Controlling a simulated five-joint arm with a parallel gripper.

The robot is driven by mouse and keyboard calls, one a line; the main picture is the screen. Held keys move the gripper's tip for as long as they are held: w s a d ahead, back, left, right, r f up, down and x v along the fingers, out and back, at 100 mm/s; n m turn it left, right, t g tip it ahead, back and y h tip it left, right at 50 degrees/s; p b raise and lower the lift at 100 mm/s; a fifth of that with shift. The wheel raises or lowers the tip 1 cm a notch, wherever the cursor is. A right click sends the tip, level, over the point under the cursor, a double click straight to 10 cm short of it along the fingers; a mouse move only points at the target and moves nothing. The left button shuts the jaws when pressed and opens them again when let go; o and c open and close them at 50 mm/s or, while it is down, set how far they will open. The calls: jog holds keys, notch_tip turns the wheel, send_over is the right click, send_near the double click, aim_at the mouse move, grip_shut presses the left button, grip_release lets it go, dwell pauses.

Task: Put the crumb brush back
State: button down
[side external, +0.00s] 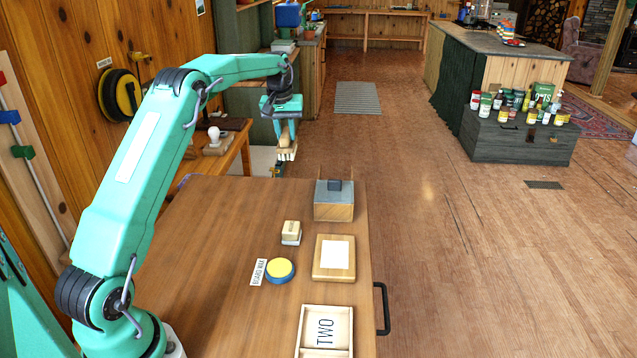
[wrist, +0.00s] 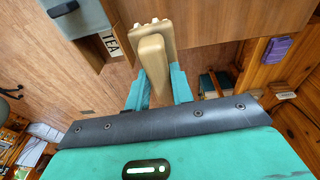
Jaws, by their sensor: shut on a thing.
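The crumb brush (side external: 286,152) has a tan wooden handle and pale bristles. The fingers partly hide the handle. I cannot tell which spot is the brush's own place.
A small block (side external: 291,232), a blue-yellow wax tin (side external: 280,270), a board with white paper (side external: 334,272) and a tray marked TWO (side external: 348,312) stand nearer. The table's left part is clear.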

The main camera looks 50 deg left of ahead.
jog(key=shift+f, duration=6.55)
jog(key=shift+f, duration=0.2)
jog(key=c, duration=1.1)
grip_release()
